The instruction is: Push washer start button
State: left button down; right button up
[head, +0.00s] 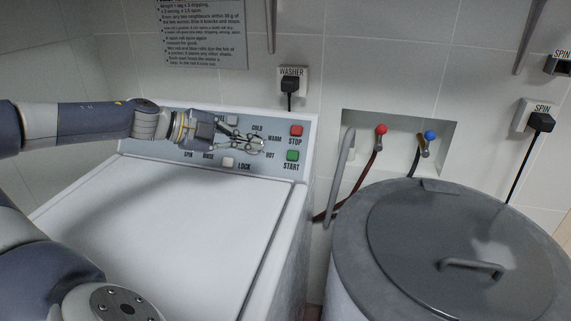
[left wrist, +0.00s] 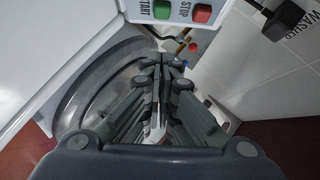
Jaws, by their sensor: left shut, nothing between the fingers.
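The green START button (head: 292,155) is on the right side of the washer's control panel (head: 307,135), below the red STOP button (head: 296,130). My left gripper (head: 260,144) is shut and empty, in front of the panel near the COLD, WARM and HOT labels, to the left of the START button in the head view. In the left wrist view, the closed fingers (left wrist: 165,60) point toward the panel's edge, with the green button (left wrist: 162,10) and the red button (left wrist: 202,13) above the fingertips. The fingers do not appear to touch the green button. My right gripper is not in view.
The white washer lid (head: 180,215) is flat and clear. A grey round tub with a lid (head: 450,240) stands to the right. Red and blue taps (head: 381,130) with hoses sit in a wall recess. A black plug (head: 290,84) hangs from the WASHER socket.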

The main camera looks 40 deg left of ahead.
pick_arm(q)
jog(key=shift+w, duration=0.1)
dwell(0.3)
jog(key=p, duration=0.5)
send_near(293, 156)
jog(key=w+d, duration=0.4)
jog(key=shift+w+d+f, duration=0.1)
jog(key=shift+f, duration=0.25)
jog(key=shift+w+a+f, duration=0.3)
jog(key=shift+w+f, duration=0.15)
jog(key=shift+f, duration=0.05)
jog(key=shift+p, duration=0.4)
